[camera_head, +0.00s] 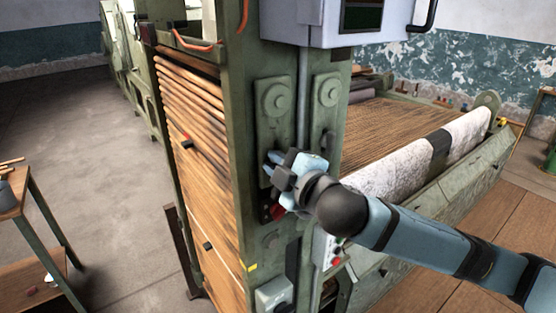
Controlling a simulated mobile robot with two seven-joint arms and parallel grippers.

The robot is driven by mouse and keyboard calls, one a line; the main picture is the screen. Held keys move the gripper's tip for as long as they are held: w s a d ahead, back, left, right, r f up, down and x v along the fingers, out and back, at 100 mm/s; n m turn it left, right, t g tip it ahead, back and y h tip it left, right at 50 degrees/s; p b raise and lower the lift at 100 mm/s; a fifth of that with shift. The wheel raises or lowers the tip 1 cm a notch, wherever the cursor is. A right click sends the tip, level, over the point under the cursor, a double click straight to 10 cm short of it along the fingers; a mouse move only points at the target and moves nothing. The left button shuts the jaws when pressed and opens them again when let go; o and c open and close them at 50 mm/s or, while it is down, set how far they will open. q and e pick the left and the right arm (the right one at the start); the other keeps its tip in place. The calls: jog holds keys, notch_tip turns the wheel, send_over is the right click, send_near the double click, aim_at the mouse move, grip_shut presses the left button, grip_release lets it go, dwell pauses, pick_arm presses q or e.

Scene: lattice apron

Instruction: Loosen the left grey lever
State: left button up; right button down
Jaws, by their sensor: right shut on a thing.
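Two green plates with round bosses sit side by side on the upright green machine post. The left grey lever is on or near the left plate (274,100), but my gripper hides most of it. My right gripper (276,168) is at the lower end of that plate, shut on what appears to be the left grey lever. The right plate (327,90) has a dark handle (325,142) below its boss, just right of my gripper. My left gripper is not in view.
A red knob (278,211) is just below my gripper. A control box (335,22) overhangs the plates. A white fabric roll (430,150) lies to the right, behind my arm. Wooden slats (200,150) fill the left side. Open floor (90,130) lies farther left.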

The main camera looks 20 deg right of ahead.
jog(key=shift+w+d+r, duration=0.1)
jog(key=shift+w+r, duration=0.05)
jog(key=c, duration=1.1)
grip_release()
jog(key=shift+c, duration=0.2)
jog(key=shift+w+f, duration=0.2)
jog(key=shift+f, duration=0.05)
jog(key=shift+s, duration=0.15)
